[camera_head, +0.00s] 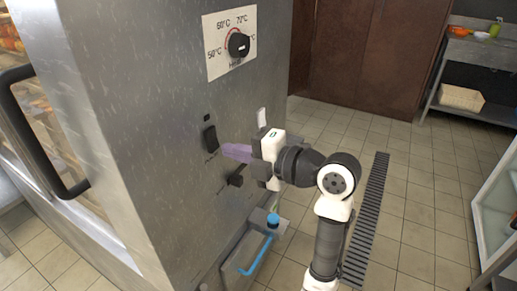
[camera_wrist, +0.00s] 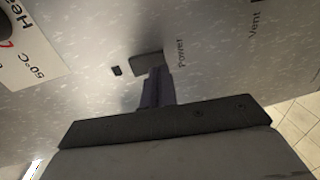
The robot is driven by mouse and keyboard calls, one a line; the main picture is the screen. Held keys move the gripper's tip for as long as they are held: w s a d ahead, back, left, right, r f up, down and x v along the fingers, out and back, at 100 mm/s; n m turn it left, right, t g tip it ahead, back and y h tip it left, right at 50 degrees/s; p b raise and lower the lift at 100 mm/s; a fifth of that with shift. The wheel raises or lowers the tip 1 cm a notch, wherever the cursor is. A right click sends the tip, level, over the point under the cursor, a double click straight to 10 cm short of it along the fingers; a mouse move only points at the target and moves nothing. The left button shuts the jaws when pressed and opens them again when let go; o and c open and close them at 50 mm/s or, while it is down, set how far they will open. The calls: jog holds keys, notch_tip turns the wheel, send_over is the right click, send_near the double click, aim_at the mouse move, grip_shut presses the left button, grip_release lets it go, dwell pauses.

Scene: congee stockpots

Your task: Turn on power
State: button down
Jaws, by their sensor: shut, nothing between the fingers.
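The power switch (camera_head: 210,138) is a black rocker on the grey metal side of the heated cabinet (camera_head: 150,110). In the wrist view the switch (camera_wrist: 147,60) sits beside the word "Power", with a small dark square indicator (camera_wrist: 117,71) next to it. My gripper (camera_head: 226,151) is shut and empty. Its fingertips point at the panel close to the switch; in the wrist view the fingertips (camera_wrist: 158,72) overlap the switch's edge. I cannot tell whether they touch it. The indicator looks dark.
A temperature knob (camera_head: 238,45) is above the switch on a white label. A lower black knob (camera_head: 236,180) is beneath my gripper. A black door handle (camera_head: 30,130) is at left. Tiled floor (camera_head: 420,190) is open at right.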

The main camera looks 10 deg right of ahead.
jog(key=shift+x, duration=0.95)
jog(key=shift+f, duration=0.15)
jog(key=shift+w+a+f+b, duration=0.1)
jog(key=shift+a+f+b, duration=0.1)
jog(key=shift+b, duration=0.45)
jog(key=shift+r, duration=0.25)
jog(key=shift+d+f, duration=0.1)
